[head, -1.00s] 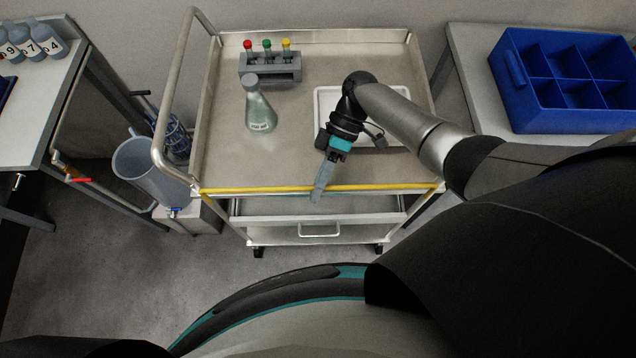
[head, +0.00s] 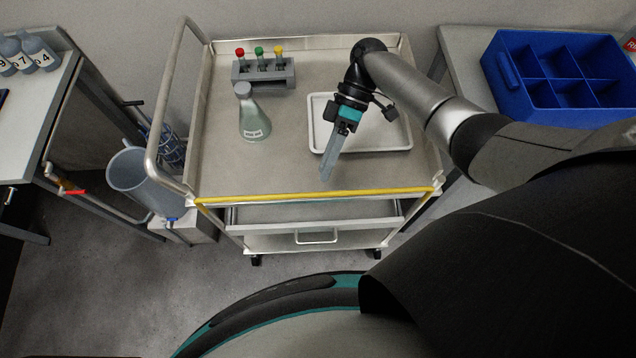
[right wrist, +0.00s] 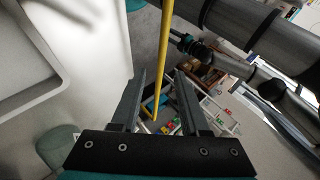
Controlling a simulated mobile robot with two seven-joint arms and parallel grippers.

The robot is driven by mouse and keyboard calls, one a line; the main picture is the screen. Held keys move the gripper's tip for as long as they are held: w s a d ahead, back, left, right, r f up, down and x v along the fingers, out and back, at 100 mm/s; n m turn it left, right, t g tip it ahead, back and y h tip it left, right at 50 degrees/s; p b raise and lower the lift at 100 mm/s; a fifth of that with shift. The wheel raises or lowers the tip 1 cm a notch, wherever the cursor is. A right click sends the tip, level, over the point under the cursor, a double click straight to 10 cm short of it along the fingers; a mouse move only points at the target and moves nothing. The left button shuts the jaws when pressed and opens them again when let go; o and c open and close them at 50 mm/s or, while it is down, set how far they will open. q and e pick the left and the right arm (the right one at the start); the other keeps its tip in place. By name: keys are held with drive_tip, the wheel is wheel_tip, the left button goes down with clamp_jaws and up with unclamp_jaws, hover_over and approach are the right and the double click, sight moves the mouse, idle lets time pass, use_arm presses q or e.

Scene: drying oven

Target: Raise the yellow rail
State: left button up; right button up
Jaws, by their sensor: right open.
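The yellow rail (head: 300,198) runs across the front edge of the cart's top tray in the head view. In the right wrist view the yellow rail (right wrist: 164,45) passes lengthwise through the gap between the two spread fingers of the right gripper (right wrist: 160,78). The gripper is open and holds nothing; I see no contact with the rail. My left gripper is out of view.
On the cart top (head: 295,165) stand a flask (head: 254,118), a rack (head: 262,73) with coloured-cap tubes and a white tray (head: 385,138) under my right arm. A blue crate (head: 530,90) stands on the right table.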

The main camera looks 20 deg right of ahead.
drive_tip(key=b+v, duration=0.1)
drive_tip(key=v, duration=0.7)
